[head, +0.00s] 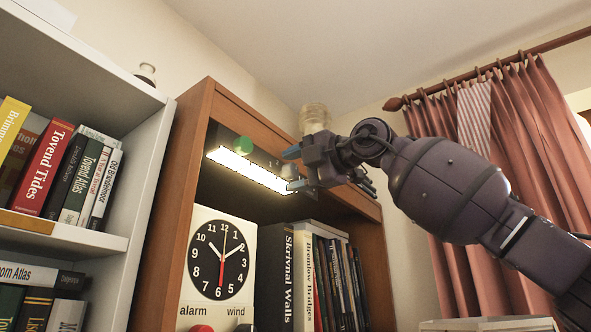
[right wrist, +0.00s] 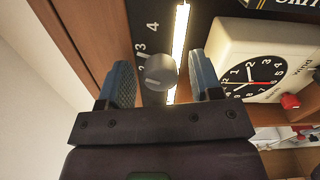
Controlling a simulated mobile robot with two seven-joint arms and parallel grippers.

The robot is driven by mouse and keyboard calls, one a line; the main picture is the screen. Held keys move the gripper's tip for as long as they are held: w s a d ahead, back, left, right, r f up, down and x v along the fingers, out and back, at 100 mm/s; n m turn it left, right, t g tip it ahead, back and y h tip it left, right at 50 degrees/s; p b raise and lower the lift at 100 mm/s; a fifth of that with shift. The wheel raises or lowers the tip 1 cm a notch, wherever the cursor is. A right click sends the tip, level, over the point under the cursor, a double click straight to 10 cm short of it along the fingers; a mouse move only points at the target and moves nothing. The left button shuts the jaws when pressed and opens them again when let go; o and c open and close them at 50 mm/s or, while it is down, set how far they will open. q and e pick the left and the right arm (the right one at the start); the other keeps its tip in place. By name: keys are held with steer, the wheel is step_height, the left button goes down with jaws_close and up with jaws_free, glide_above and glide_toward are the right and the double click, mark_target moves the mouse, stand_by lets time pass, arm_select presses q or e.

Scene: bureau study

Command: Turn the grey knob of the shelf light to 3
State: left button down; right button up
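The shelf light (head: 245,170) is a lit white strip on a dark panel under the top of the brown bookcase. Its grey knob (head: 289,171) is at the right end of the strip, partly hidden by my right gripper (head: 294,168). In the right wrist view, the round grey knob (right wrist: 160,71) lies between the two blue fingertips, with visible gaps on both sides. The right gripper is open. White numbers 2, 3 and 4 (right wrist: 147,45) stand on the panel beside the knob. My left gripper is out of view.
A green knob (head: 243,145) sits near the strip's left part. The shelf below holds a clock (head: 218,258) and upright books (head: 290,280). The bookcase's wooden front edge (head: 300,155) passes close by the right gripper. A white bookcase (head: 150,190) stands at left.

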steer(key=shift+s+d+f, duration=0.1)
steer(key=shift+s+d, duration=0.25)
steer(key=shift+d, duration=0.15)
steer(key=b+v, duration=0.2)
steer(key=v, duration=0.7)
steer(key=shift+s+d, duration=0.2)
steer(key=shift+d, duration=0.05)
